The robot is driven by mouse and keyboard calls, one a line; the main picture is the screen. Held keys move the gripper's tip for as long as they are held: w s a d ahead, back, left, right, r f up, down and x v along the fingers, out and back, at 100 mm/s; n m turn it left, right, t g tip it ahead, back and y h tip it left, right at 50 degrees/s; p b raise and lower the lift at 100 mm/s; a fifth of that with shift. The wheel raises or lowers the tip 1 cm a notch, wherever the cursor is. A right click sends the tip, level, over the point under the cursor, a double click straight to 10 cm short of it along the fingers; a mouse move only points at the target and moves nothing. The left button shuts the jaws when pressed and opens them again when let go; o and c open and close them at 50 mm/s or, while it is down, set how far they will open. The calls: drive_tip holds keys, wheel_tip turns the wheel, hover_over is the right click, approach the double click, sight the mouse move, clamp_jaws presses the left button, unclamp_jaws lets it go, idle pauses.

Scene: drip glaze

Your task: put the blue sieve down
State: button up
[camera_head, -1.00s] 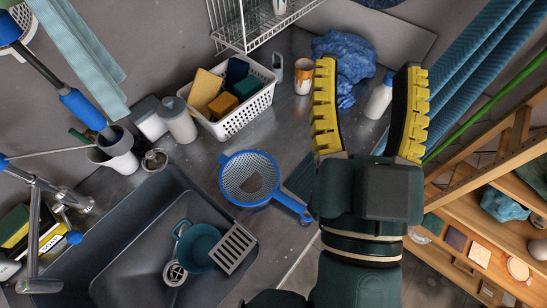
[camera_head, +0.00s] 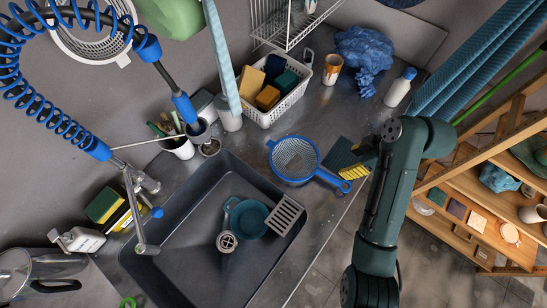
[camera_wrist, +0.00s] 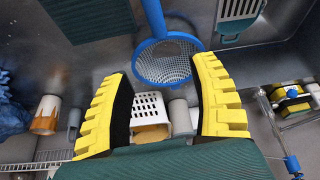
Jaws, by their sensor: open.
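The blue sieve (camera_head: 293,158) lies on the metal counter beside the sink's right corner. Its mesh bowl is empty and its handle points toward the counter's front edge. My gripper (camera_head: 354,168) is close to the right of the sieve's handle, partly hidden behind my arm. In the wrist view my gripper (camera_wrist: 163,70) is open, its two yellow ribbed fingers spread wide. The sieve's bowl (camera_wrist: 168,66) shows beyond and between the fingertips, with nothing gripped. Its handle runs up out of the picture there.
A white basket (camera_head: 268,117) with sponges, an orange-white cup (camera_head: 333,68), a white bottle (camera_head: 399,88) and a crumpled blue cloth (camera_head: 362,47) stand behind. Wooden shelves (camera_head: 470,205) are at right.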

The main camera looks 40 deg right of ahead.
drive_tip(key=b, duration=0.4)
approach(324, 173)
drive_tip(key=x, duration=0.5)
drive_tip(key=shift+w, duration=0.45)
drive_tip(key=x, duration=0.3)
drive_tip(key=b+x, duration=0.1)
drive_tip(key=x, duration=0.1)
drive_tip(key=shift+s+f, duration=0.3)
drive_tip(key=shift+s, duration=0.05)
clamp_jaws()
